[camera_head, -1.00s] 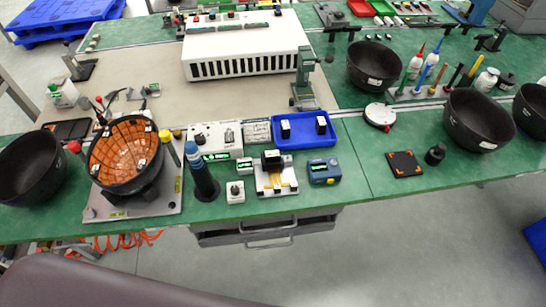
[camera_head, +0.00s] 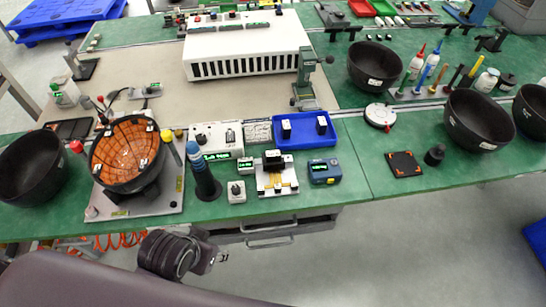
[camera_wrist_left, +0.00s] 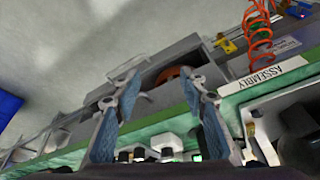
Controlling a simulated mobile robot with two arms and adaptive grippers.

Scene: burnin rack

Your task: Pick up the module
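Two small black-and-white modules stand in the blue tray (camera_head: 303,142), one at its left (camera_head: 287,128) and one at its right (camera_head: 321,124). Another dark block with a white label (camera_head: 272,156) sits on the white fixture with yellow parts (camera_head: 277,184) in front of the tray. My left gripper (camera_head: 222,257) is low in front of the bench's front edge, well short of the tray and fixture. In the left wrist view the left gripper's two blue-padded fingers (camera_wrist_left: 160,85) are apart with nothing between them. My right gripper is not in view.
A blue-topped cylinder (camera_head: 203,175) stands left of the fixture, with a small white knob box (camera_head: 236,191) between. A blue meter (camera_head: 325,171) is at its right. A drawer (camera_head: 270,228) hangs under the bench edge. An orange bowl (camera_head: 125,150) stands farther left.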

